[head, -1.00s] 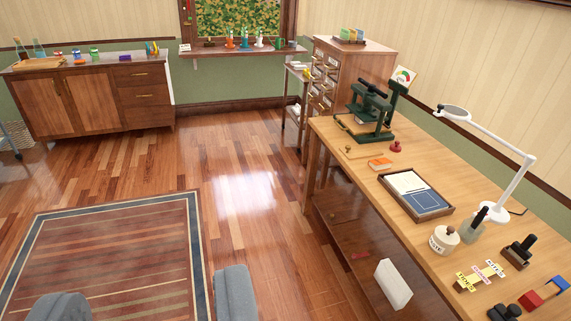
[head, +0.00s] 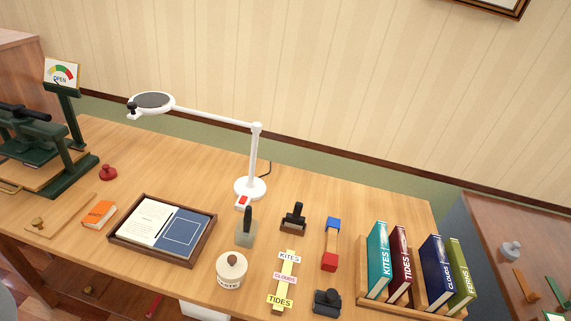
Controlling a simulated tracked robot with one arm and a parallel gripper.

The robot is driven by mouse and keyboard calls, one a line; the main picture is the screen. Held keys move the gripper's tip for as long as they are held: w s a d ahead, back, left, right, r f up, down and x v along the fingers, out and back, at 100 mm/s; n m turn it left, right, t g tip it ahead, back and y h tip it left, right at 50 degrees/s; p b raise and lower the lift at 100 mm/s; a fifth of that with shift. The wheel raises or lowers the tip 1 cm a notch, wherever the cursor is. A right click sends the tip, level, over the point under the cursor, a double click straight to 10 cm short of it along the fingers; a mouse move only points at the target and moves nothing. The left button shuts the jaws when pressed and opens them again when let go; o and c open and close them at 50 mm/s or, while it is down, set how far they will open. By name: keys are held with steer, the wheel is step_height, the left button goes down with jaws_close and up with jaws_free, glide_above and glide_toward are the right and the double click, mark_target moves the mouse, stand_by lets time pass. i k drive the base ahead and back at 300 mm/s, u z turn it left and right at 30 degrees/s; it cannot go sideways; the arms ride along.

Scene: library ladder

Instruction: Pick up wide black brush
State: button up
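A dark brush-like tool (head: 293,218) with an upright black handle and a wide head stands on the wooden workbench (head: 180,170), right of the lamp base; it looks like the wide black brush. A second black item (head: 327,302), a low block with a round knob, sits nearer the front edge. A dark-handled tool (head: 247,218) stands in a greenish glass jar (head: 245,237) to the left. I cannot tell for certain which of these is the named brush. My gripper is not in view.
A white lamp (head: 250,188) arches behind. Around the tools are a lidded paste pot (head: 231,270), word labels (head: 284,279), a red-blue tool (head: 331,245), a framed tray (head: 210,243) and upright books (head: 436,272). A green press (head: 40,150) stands left.

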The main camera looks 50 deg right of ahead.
mark_target(294, 220)
steer(key=z, duration=0.7)
steer(key=i, duration=1.2)
steer(key=z, duration=0.6)
steer(key=k, duration=0.8)
steer(key=z, duration=0.2)
steer(key=i, duration=0.85)
steer(key=u, duration=0.1)
